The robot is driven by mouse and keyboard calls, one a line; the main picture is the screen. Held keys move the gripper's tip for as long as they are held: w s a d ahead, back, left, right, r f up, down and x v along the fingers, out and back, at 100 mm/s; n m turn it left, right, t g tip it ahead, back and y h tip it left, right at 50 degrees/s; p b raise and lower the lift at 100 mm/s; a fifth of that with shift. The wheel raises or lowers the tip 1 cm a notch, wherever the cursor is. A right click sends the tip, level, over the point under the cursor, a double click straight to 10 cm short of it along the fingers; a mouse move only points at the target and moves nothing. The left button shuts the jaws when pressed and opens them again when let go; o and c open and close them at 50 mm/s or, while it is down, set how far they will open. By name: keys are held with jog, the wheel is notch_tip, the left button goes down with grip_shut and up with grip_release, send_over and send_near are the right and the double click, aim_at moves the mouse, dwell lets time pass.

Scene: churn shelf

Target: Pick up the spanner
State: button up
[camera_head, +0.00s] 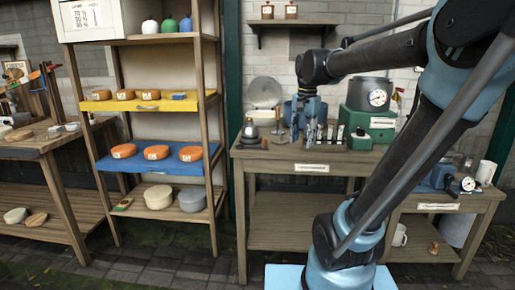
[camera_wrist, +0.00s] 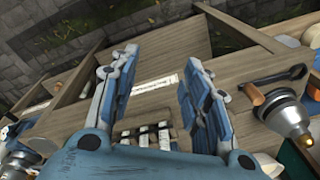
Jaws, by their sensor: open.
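I cannot pick out a spanner with certainty. In the wrist view a dark, slim tool with a curved end (camera_wrist: 280,76) lies on the wooden bench, right of my fingers; it may be the spanner, but its form is unclear. My gripper (camera_wrist: 158,95) is open, its two blue-grey fingers apart with nothing held between them. In the head view my gripper (camera_head: 309,112) hangs over the middle workbench (camera_head: 262,155), pointing down, and hides part of what stands behind it.
A wooden rack (camera_wrist: 148,132) with several pale-topped items is below my fingers. A metal cone-shaped thing (camera_wrist: 291,115) stands to the right. In the head view a green box (camera_head: 368,124) and a grey pot (camera_head: 371,93) are right of my gripper. A shelf (camera_head: 214,130) stands left.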

jog(key=w+a+r+m, duration=0.3)
jog(key=w+a+r, duration=0.4)
jog(key=w+a, duration=0.15)
notch_tip(320, 180, up, 2)
jog(key=m+g, duration=0.1)
jog(key=m, duration=0.2)
send_over(265, 147)
jog(key=w, duration=0.2)
jog(key=f, duration=1.1)
jog(key=shift+s+a, duration=0.15)
jog(key=shift+a, duration=0.1)
jog(key=shift+s+d+f, duration=0.1)
jog(key=shift+s+f, duration=0.05)
jog(key=shift+f, duration=1.25)
jog(key=shift+s+d+f, duration=0.1)
jog(key=shift+f, duration=1.3)
grip_shut()
